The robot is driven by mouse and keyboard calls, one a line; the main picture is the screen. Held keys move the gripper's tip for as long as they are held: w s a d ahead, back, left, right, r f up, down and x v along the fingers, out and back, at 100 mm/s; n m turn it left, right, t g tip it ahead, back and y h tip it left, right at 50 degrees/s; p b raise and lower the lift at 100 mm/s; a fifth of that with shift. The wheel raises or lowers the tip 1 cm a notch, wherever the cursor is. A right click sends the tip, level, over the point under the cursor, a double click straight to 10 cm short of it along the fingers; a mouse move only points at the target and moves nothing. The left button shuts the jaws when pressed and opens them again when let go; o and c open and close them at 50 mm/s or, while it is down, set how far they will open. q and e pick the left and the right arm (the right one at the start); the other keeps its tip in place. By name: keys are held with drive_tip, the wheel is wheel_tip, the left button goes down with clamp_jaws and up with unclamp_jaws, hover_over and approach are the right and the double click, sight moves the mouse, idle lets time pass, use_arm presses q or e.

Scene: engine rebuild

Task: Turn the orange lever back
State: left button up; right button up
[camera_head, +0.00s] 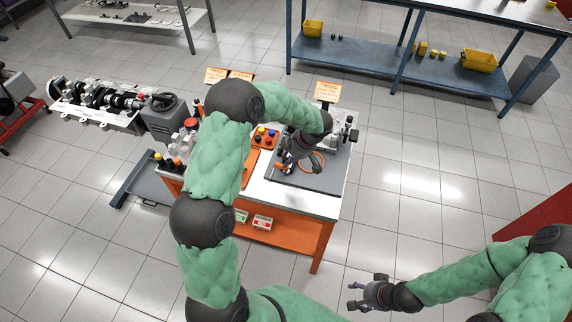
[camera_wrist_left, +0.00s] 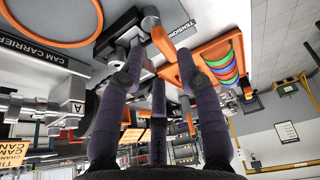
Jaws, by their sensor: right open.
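In the left wrist view an orange lever (camera_wrist_left: 163,42) with a metal end runs beside a label reading TENSION. My left gripper (camera_wrist_left: 140,40) has its dark fingers spread around the space near the lever, and none is clearly closed on it. In the head view my left gripper (camera_head: 285,165) is low over the grey mat (camera_head: 320,182) on the bench. The lever is hard to make out there, behind the gripper. My right gripper (camera_head: 370,292) is open and empty over the floor, away from the bench.
An engine part on a stand (camera_head: 100,103) is at left. Blue shelving (camera_head: 360,58) stands at the back. The floor right of the bench is clear.

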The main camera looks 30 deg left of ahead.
sight(282, 168)
use_arm(q)
drive_tip(key=shift+b+x, duration=0.45)
drive_tip(key=shift+x, duration=1.7)
clamp_jaws()
drive_tip(key=n+p, duration=0.2)
drive_tip(key=p, duration=0.2)
drive_tip(key=n+g+p, duration=0.1)
drive_tip(key=p, duration=0.2)
drive_tip(key=shift+s+r+n+p, duration=0.1)
drive_tip(key=shift+r+n+p, duration=0.15)
drive_tip(key=shift+n+p, duration=0.15)
drive_tip(key=shift+a+f+n+g+h+p, duration=0.15)
drive_tip(key=shift+n+g+h+p, duration=0.4)
drive_tip(key=shift+n+p, duration=0.7)
unclamp_jaws()
